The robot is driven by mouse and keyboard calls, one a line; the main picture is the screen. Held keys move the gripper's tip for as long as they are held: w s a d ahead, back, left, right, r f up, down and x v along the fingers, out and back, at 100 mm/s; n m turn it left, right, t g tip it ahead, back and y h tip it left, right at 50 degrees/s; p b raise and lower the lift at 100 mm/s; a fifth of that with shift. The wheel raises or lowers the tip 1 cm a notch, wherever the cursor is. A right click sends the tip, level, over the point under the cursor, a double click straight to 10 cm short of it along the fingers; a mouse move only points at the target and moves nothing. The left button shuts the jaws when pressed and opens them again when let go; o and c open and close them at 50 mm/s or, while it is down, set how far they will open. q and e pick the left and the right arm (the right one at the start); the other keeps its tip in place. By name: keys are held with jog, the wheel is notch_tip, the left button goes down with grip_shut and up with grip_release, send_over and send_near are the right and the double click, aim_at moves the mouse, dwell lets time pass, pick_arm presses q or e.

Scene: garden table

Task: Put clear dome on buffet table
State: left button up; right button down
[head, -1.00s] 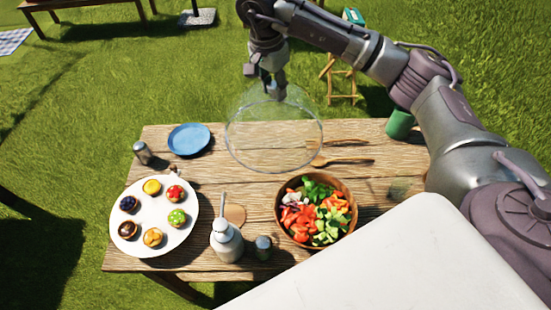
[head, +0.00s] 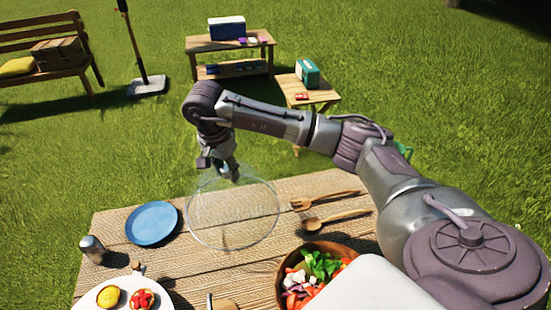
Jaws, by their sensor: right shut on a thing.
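The clear dome (head: 234,215) is a see-through bowl shape with a thin round rim, over the wooden buffet table (head: 185,270). My right gripper (head: 228,172) is shut on the top of the dome and holds it from above. The table's planks show through the dome. I cannot tell for sure how far its rim is above the wood. My left gripper is not in the head view.
A blue plate (head: 152,224) lies left of the dome, with a metal shaker (head: 93,249) nearby. Wooden utensils (head: 335,219) lie to the right. A salad bowl (head: 308,250) and a white plate with small tarts (head: 150,292) are in front. Further tables (head: 235,42) stand behind on grass.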

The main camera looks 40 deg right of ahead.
notch_tip(320, 180, down, 6)
jog(key=shift+r+p, duration=0.25)
jog(key=shift+p, duration=0.8)
notch_tip(320, 180, down, 5)
jog(key=shift+r+p, duration=0.1)
jog(key=shift+p, duration=0.4)
jog(key=c, duration=0.8)
grip_release()
jog(key=shift+r, duration=0.1)
jog(key=r+b, duration=0.1)
jog(key=r, duration=0.2)
jog(key=a+r+b, duration=0.1)
jog(key=r, duration=0.3)
jog(key=r+b, duration=0.2)
jog(key=r, duration=0.1)
jog(key=shift+s+a+r, duration=0.2)
jog(key=shift+a+r, duration=0.1)
jog(key=shift+r, duration=0.1)
jog(key=shift+s+r, duration=0.1)
jog(key=shift+r, duration=0.45)
